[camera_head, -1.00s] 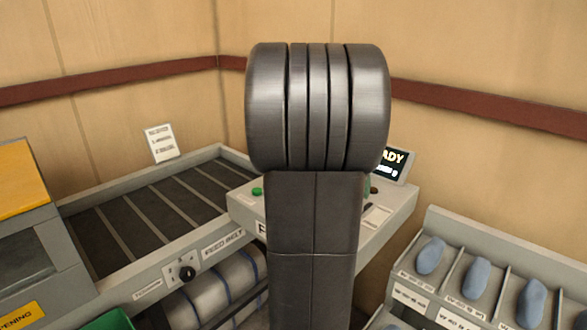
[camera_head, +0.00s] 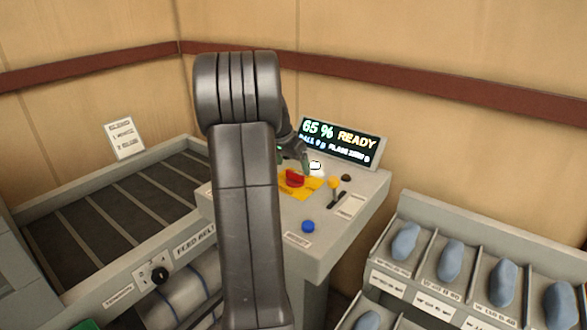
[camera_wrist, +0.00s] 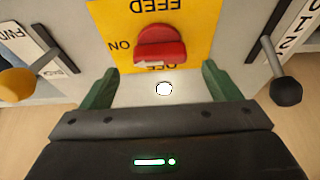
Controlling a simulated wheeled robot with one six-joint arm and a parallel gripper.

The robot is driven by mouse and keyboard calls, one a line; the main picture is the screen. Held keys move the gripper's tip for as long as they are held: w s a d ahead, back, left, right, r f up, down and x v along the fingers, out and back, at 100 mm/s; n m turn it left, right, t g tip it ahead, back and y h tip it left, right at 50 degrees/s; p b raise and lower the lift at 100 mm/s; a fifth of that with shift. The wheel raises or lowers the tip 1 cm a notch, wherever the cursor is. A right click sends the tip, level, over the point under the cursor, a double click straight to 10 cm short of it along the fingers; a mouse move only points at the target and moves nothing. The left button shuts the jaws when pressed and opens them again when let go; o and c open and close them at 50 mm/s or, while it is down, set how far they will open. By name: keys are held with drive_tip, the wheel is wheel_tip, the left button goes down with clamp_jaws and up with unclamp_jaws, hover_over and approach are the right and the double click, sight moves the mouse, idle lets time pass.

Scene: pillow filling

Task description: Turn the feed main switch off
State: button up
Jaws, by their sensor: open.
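The feed main switch is a red knob (camera_head: 293,179) on a yellow plate (camera_head: 313,189) on the sloped grey control panel. In the wrist view the red knob (camera_wrist: 160,44) sits on the yellow plate (camera_wrist: 204,14), with upside-down FEED and ON lettering; the OFF lettering is partly covered. I cannot tell the knob's exact setting. My gripper (camera_wrist: 160,70) is open, its two green fingers on either side of the space just below the knob, apart from it. In the head view my gripper (camera_head: 297,160) is just behind the knob, partly hidden by my arm.
A yellow-tipped lever (camera_wrist: 17,82) and a black-tipped lever (camera_wrist: 286,91) flank the switch. A white round light (camera_wrist: 164,89) is close by. A blue button (camera_head: 308,226) is at the panel front. The display (camera_head: 341,143) reads 65 % READY. A parts rack (camera_head: 400,203) stands right.

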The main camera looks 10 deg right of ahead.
sight(295, 172)
drive_tip(key=shift+x, duration=1.7)
drive_tip(key=c, duration=1)
